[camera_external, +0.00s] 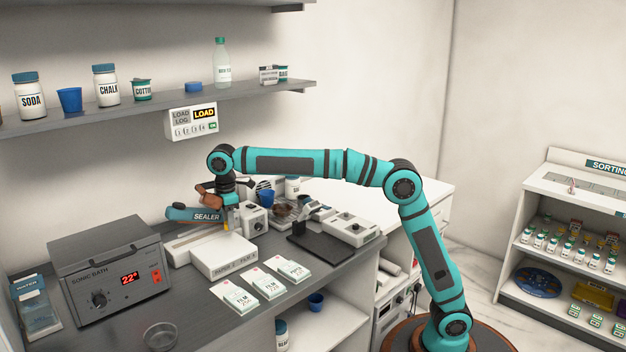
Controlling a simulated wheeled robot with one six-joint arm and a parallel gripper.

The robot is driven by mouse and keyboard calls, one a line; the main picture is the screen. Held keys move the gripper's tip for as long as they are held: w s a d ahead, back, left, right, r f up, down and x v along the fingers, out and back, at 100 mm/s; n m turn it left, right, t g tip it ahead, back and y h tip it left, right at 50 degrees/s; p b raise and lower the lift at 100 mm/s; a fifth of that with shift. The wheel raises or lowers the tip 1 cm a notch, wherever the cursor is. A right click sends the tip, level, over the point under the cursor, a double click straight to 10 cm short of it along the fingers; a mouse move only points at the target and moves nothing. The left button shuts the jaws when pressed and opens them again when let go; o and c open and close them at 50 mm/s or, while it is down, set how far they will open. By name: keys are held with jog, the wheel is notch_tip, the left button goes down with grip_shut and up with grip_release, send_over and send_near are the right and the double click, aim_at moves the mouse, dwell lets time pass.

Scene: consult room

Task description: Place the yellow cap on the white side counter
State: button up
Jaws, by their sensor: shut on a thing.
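My gripper (228,208) points down over the grey bench, beside the sealer (195,214) with its blue arm. It is shut on a small yellow piece, which I take to be the yellow cap (226,224); only a sliver shows below the fingers. The cap is just above or beside a white box (222,256); I cannot tell whether they touch. A white side counter (436,192) adjoins the right end of the bench, partly hidden behind my arm. Its visible top looks bare.
Film packets (240,297), a dark flat plate (318,247) and a white device (350,228) crowd the bench. A sonic bath (110,272) stands left. A grey shelf (150,106) with jars and a wall panel (191,121) are above. A stocked sorting rack (570,240) stands right.

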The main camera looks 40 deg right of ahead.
jog(key=w+d+r+m, duration=0.1)
jog(key=w+d, duration=0.4)
jog(key=d, duration=0.8)
jog(key=w+d+r+m, duration=0.2)
jog(key=w+d, duration=0.4)
jog(key=d, duration=0.7)
jog(key=w+d+r+m, duration=0.2)
jog(key=w+d, duration=0.4)
jog(key=d, duration=0.7)
jog(key=shift+w+d+r, duration=0.1)
jog(key=shift+r, duration=0.2)
jog(key=w+d+f+n, duration=0.1)
jog(key=d+f, duration=0.2)
jog(key=d, duration=2.1)
jog(key=w+d+f+n, duration=0.1)
jog(key=w+d+f, duration=0.15)
jog(key=d, duration=2.15)
jog(key=shift+s+a+f, duration=0.1)
jog(key=shift+s+f, duration=0.05)
jog(key=shift+f, duration=2.4)
jog(key=shift+s+a+f, duration=0.1)
jog(key=shift+s+f, duration=0.05)
jog(key=shift+f, duration=2.35)
jog(key=shift+f, duration=0.15)
jog(key=o, duration=0.9)
jog(key=shift+o, duration=0.2)
